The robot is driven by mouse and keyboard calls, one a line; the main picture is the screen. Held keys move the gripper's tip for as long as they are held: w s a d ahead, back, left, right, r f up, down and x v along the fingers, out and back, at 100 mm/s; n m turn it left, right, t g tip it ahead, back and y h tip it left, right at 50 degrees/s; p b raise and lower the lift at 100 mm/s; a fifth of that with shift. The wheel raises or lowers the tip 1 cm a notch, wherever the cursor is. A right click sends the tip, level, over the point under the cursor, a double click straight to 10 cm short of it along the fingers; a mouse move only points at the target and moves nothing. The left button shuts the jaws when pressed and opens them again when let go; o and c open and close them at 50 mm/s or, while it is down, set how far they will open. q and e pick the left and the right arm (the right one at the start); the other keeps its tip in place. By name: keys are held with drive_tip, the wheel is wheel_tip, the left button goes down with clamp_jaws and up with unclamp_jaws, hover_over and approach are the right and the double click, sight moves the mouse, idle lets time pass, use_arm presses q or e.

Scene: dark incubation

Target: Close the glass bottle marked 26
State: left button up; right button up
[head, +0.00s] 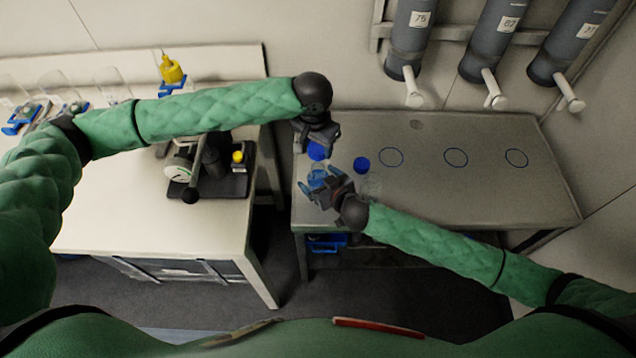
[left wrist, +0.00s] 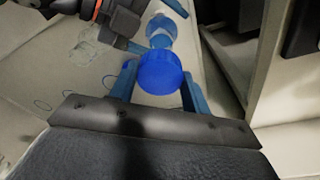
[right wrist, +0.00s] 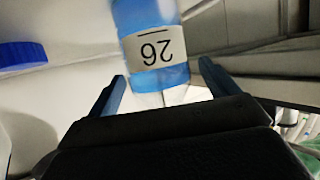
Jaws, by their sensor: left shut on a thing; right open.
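The glass bottle marked 26 (head: 316,175) holds blue liquid and stands near the left end of the grey table. Its label (right wrist: 153,49) reads upside down in the right wrist view. My left gripper (head: 317,145) is shut on a blue cap (left wrist: 160,72). In the left wrist view the cap is apart from the bottle (left wrist: 162,30), whose mouth I cannot make out clearly. My right gripper (right wrist: 160,88) is open, with its fingers on either side of the bottle's lower part; I cannot tell whether they touch it.
Another blue cap (head: 361,163) is right of the bottle, near a clear glass vessel (head: 370,186). Blue circles (head: 455,157) mark the clear table to the right. A white bench (head: 130,220) with a press (head: 208,170) stands left. Grey cylinders (head: 497,38) hang behind.

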sight(318, 167)
drive_tip(key=shift+c, duration=0.5)
drive_tip(key=c, duration=1.4)
use_arm(q)
drive_tip(key=shift+f, duration=2.45)
drive_tip(key=shift+s+f, duration=0.1)
drive_tip(key=shift+f, duration=0.05)
drive_tip(key=shift+f, duration=0.75)
